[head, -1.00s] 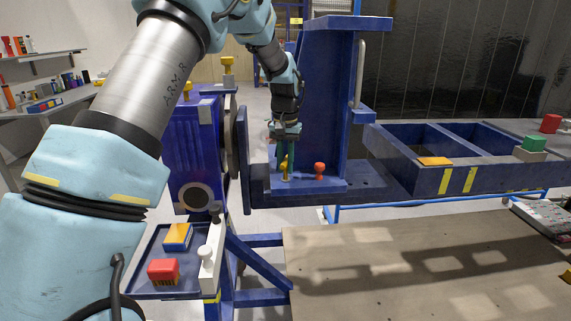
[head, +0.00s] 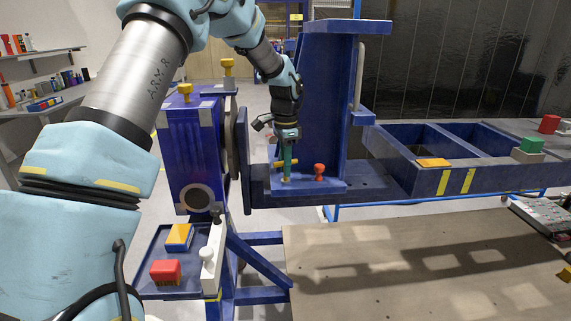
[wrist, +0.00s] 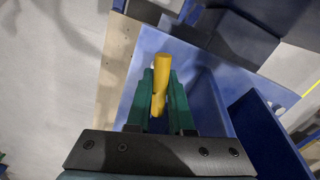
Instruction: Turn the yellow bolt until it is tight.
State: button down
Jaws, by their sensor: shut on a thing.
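The yellow bolt (head: 286,180) stands upright on the blue ledge of the rotary jig, with its yellow crossbar (head: 293,161) showing beside my fingers. My gripper (head: 287,167) reaches down onto it from above, its green fingers shut on the bolt. In the wrist view the yellow bar (wrist: 160,82) lies between the two green fingers of my gripper (wrist: 161,100) and sticks out past their tips. The fingers hide part of the bolt, and I cannot tell whether its base is fully seated.
A red knob (head: 319,171) stands just right of the bolt. A tray (head: 150,281) at lower left holds a red and a yellow-topped block.

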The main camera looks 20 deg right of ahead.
jog(key=shift+d+m+p, duration=0.1)
jog(key=shift+m+p, duration=0.4)
jog(key=shift+m, duration=1.8)
jog(key=c, duration=0.9)
grip_release()
jog(key=shift+o, duration=0.2)
notch_tip(320, 180, up, 11)
jog(key=b, duration=0.2)
jog(key=shift+b, duration=0.35)
jog(key=shift+f, duration=0.1)
